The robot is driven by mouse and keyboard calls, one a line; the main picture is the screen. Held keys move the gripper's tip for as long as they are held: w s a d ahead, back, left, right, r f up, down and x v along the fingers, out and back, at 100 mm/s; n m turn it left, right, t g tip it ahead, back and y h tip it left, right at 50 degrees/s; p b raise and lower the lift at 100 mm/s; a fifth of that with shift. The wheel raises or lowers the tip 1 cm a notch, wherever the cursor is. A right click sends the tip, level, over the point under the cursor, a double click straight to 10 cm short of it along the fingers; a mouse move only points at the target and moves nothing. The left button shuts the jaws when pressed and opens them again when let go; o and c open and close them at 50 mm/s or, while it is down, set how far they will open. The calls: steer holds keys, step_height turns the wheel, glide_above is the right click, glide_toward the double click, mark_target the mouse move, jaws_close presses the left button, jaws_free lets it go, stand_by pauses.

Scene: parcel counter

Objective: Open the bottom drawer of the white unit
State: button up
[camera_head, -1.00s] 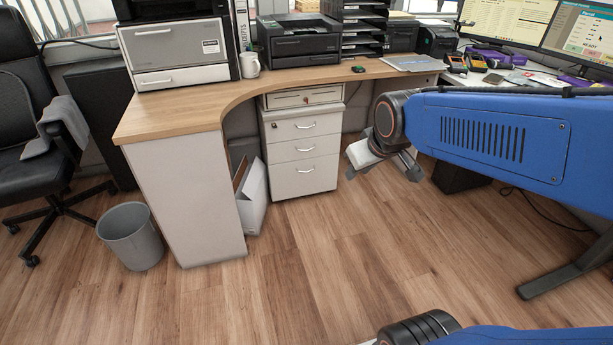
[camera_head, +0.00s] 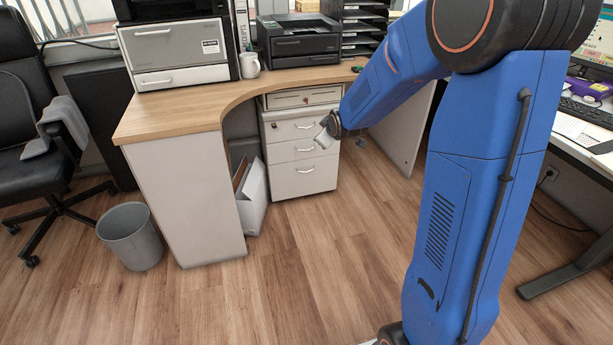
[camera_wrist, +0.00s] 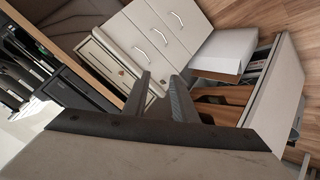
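The white unit (camera_head: 268,160) stands under the curved desk, with several drawer fronts and bar handles. Its bottom drawer (camera_head: 305,184) is flush with the unit and looks shut; its handle shows clearly. In the wrist view the unit is tilted, and the bottom drawer (camera_wrist: 183,27) is at the top, with its handle uncovered. My gripper (camera_head: 320,134) shows in front of the right side of the upper drawers in the head view. In the wrist view its two fingers (camera_wrist: 159,80) are apart with nothing between them, pointing towards the unit and not touching the bottom handle.
A cream box (camera_head: 300,97) lies on top of the unit, under the desktop (camera_head: 180,112). A white open box with folders (camera_head: 253,196) stands on the floor left of the unit. A grey bin (camera_head: 132,238) stands further left. The floor in front is clear.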

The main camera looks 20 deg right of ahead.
steer(key=w+d+f+n+t, duration=0.2)
steer(key=w+f+n+t, duration=0.2)
steer(key=w+f, duration=1.35)
step_height(320, 180, down, 27)
steer(key=s+d+n+t, duration=0.1)
steer(key=s+n+t, duration=0.15)
steer(key=n, duration=0.25)
steer(key=w, duration=1.7)
steer(key=shift+w+t, duration=0.3)
steer(key=shift+t, duration=0.15)
steer(key=shift+d, duration=0.1)
jaws_close()
steer(key=shift+f, duration=0.1)
